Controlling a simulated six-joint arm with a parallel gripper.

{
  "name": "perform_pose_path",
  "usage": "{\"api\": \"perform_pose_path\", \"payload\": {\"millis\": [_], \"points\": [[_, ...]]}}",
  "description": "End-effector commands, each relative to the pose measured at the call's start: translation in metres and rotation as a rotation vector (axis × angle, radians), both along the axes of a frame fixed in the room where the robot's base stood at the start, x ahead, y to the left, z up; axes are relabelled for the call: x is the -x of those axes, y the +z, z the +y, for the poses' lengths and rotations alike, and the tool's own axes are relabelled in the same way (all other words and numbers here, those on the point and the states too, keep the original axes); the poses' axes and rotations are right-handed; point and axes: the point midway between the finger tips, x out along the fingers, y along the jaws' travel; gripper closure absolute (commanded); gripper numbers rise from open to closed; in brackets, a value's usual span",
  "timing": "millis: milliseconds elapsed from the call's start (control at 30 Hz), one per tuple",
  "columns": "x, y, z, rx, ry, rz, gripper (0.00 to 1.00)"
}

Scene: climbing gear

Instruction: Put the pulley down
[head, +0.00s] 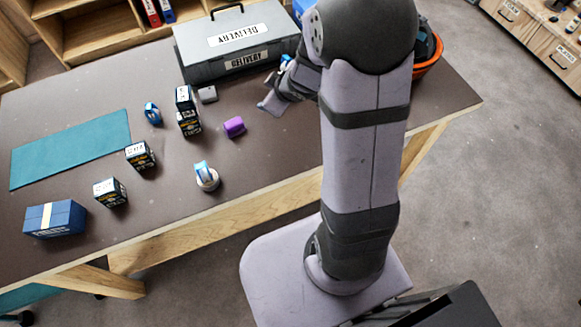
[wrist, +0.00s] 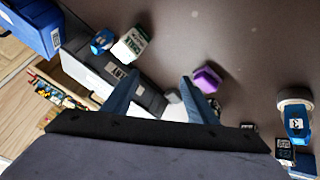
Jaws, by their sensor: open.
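A blue piece with a pale round wheel, which looks like the pulley (head: 207,177), rests on the table near its front edge. It also shows at the right of the wrist view (wrist: 295,115). A smaller blue piece (head: 152,113) lies farther back to the left; I cannot tell what it is. My gripper (head: 266,107) is up and to the right of the pulley, in front of the grey delivery case. In the wrist view its two fingers (wrist: 160,93) are spread, with nothing seen held. The arm hides part of the table.
The grey delivery case (head: 238,60) stands at the back, with another blue item and a white-green carton (wrist: 130,45) near it. A purple block (head: 234,127), grey block (head: 207,94), several small cartons and a blue box (head: 55,218) stand about. The teal mat (head: 70,148) is bare.

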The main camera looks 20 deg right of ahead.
Motion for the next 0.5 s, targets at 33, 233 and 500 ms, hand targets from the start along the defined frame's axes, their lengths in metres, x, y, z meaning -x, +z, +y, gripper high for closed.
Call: {"api": "perform_pose_path", "payload": {"millis": [33,233,500], "points": [[0.015,0.006,-0.008,0.021,-0.092,0.04,0.47],[0.11,0.007,-0.015,0.002,-0.431,0.301,0.47],[0.214,0.009,0.031,-0.118,-0.619,0.609,0.47]]}}
